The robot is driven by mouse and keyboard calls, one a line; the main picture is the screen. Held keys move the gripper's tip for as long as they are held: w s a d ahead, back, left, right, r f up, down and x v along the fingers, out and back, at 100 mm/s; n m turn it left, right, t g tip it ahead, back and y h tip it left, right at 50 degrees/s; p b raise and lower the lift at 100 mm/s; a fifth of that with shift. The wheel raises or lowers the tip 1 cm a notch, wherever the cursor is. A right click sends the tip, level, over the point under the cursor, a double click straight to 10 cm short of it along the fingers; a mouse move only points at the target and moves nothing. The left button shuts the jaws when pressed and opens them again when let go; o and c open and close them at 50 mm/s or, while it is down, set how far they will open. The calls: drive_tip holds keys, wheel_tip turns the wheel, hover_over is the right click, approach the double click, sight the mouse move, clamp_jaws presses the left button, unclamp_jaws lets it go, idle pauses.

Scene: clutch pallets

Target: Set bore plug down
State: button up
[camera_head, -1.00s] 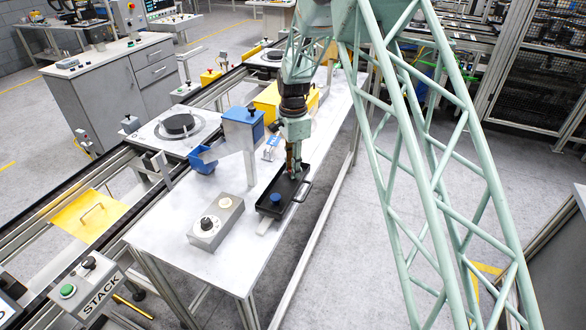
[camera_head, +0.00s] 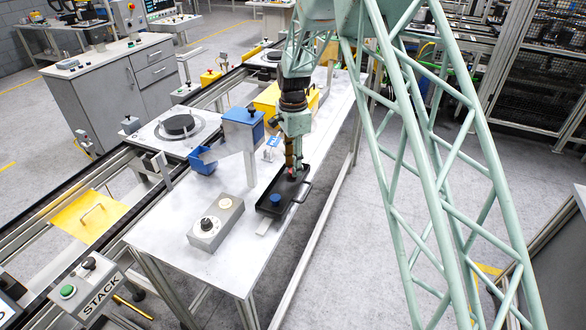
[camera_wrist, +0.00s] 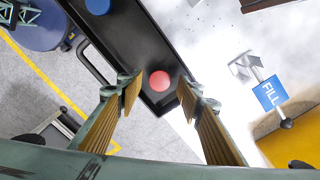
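A red round-topped plug (camera_wrist: 160,81), which I take to be the bore plug, stands in the far end of a black handled tray (camera_wrist: 120,30). In the head view the plug (camera_head: 291,178) is a small red spot under my gripper (camera_head: 291,167), and the tray (camera_head: 288,191) lies on the white bench. In the wrist view my gripper (camera_wrist: 159,88) is open, its ribbed fingers on either side of the plug with a gap at each side. A blue plug (camera_wrist: 98,5) sits towards the other end of the tray; it also shows in the head view (camera_head: 275,200).
A grey box with a black knob (camera_head: 215,222) stands left of the tray. A blue hopper (camera_head: 243,130) and a yellow box (camera_head: 270,102) stand behind. A blue FILL sign (camera_wrist: 269,93) is beside the tray.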

wheel_tip(320, 180, up, 10)
idle(0.6)
idle(0.8)
